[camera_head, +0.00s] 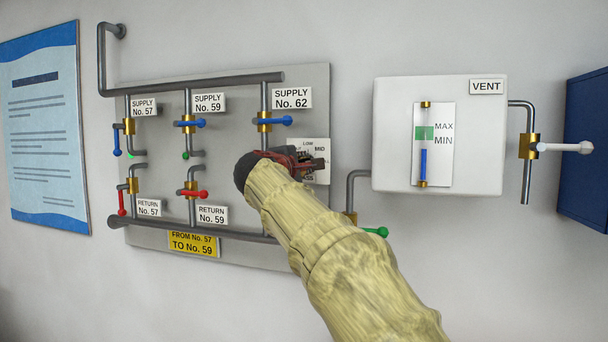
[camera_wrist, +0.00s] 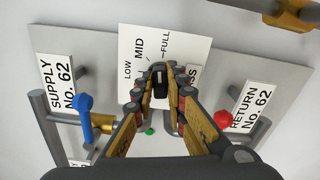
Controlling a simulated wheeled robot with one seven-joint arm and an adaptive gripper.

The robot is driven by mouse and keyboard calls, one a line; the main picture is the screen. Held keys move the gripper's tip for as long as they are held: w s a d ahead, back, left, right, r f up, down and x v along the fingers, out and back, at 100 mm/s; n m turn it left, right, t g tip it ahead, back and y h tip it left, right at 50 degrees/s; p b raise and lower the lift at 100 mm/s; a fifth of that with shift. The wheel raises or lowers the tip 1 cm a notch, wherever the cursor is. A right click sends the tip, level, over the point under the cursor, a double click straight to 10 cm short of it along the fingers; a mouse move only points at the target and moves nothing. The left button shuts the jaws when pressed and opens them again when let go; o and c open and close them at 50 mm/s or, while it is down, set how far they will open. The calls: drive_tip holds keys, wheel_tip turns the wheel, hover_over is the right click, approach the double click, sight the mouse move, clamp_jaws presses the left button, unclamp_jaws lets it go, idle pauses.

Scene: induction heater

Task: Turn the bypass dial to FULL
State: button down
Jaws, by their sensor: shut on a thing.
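The bypass dial (camera_wrist: 160,84) is a dark knob on a white scale plate (camera_wrist: 150,45), marked LOW, MID and FULL in the wrist view. The knob stands nearly upright in that picture, its upper end towards the area between MID and FULL; the exact setting is hard to read. My gripper (camera_wrist: 159,76) has its two fingers on either side of the knob, shut on it. In the head view my gripper (camera_head: 310,164) covers the dial and part of the scale plate (camera_head: 320,148); LOW and MID still show there.
In the wrist view the blue valve handle (camera_wrist: 86,116) is left of my fingers and the red handle (camera_wrist: 223,119) right. In the head view the grey panel (camera_head: 230,120) carries pipes and several valves. A white VENT box (camera_head: 390,130) stands to the right.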

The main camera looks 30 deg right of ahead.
drive_tip(key=shift+f+m+b, duration=0.15)
drive_tip(key=shift+m+b, duration=0.65)
drive_tip(key=shift+m, duration=0.3)
drive_tip(key=c, duration=1.8)
unclamp_jaws()
drive_tip(key=v, duration=1.2)
